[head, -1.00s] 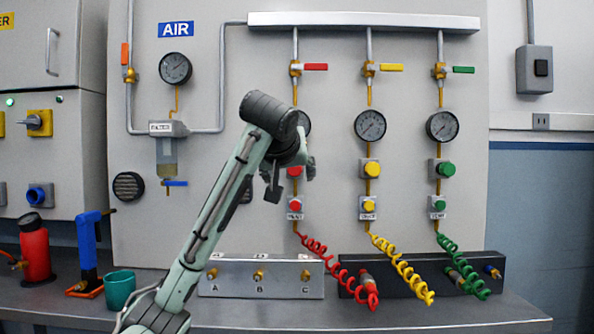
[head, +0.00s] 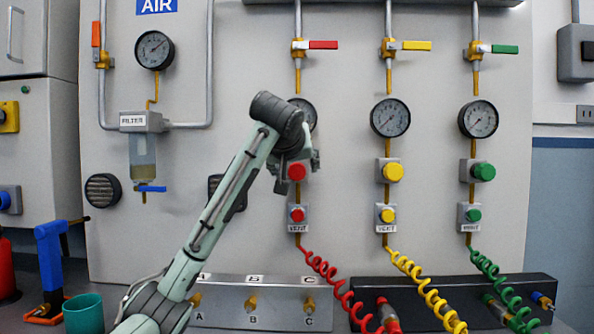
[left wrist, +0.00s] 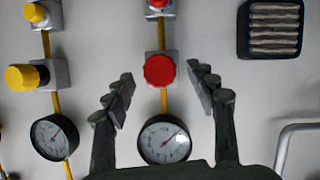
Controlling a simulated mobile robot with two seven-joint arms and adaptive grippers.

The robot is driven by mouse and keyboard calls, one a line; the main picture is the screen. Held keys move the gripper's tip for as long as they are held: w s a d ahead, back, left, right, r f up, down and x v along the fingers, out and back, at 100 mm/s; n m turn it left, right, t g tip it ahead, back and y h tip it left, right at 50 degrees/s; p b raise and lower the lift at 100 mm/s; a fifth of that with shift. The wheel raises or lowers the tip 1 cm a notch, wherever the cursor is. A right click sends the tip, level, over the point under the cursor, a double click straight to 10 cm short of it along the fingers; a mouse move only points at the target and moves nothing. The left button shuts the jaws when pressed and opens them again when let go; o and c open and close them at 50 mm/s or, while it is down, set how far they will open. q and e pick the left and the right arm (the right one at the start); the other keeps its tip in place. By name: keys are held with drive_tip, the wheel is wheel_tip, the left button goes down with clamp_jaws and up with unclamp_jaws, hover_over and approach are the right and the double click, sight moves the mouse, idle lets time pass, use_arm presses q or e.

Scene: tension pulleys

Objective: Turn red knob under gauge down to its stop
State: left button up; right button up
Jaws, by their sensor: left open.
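The red knob (head: 297,171) sits on a grey block below the red line's round gauge (head: 308,117), which my left arm partly covers in the head view. My left gripper (head: 297,178) is open in front of the panel at the knob's height. In the left wrist view, which looks upside down, the red knob (left wrist: 159,70) lies between the two spread fingers of my left gripper (left wrist: 160,75), with no visible contact. The gauge (left wrist: 165,140) shows between the finger bases. The gap to the knob is hard to tell. My right gripper is not in view.
A smaller red vent button (head: 298,215) sits below the knob. Yellow (head: 393,172) and green (head: 484,172) knobs stand to the right. A red coiled hose (head: 335,283) hangs below. A metal block (head: 230,297) with fittings and a teal cup (head: 84,314) are at the bottom.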

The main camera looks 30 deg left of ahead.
sight(295, 171)
use_arm(q)
drive_tip(key=shift+x, duration=1.65)
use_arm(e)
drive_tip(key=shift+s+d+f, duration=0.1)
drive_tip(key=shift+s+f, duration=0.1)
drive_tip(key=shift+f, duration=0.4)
use_arm(q)
drive_tip(key=shift+c, duration=0.5)
drive_tip(key=c, duration=1.1)
drive_tip(key=shift+o, duration=0.2)
drive_tip(key=shift+f, duration=0.1)
drive_tip(key=shift+f+n+t+h+b, duration=0.1)
drive_tip(key=shift+n+t+h+b, duration=0.6)
drive_tip(key=shift+n, duration=0.5)
drive_tip(key=shift+n+t+h+b, duration=0.4)
drive_tip(key=shift+n+h, duration=0.1)
drive_tip(key=shift+n, duration=0.6)
drive_tip(key=shift+n+t+h, duration=0.3)
drive_tip(key=shift+n+t, duration=0.1)
drive_tip(key=shift+n, duration=0.4)
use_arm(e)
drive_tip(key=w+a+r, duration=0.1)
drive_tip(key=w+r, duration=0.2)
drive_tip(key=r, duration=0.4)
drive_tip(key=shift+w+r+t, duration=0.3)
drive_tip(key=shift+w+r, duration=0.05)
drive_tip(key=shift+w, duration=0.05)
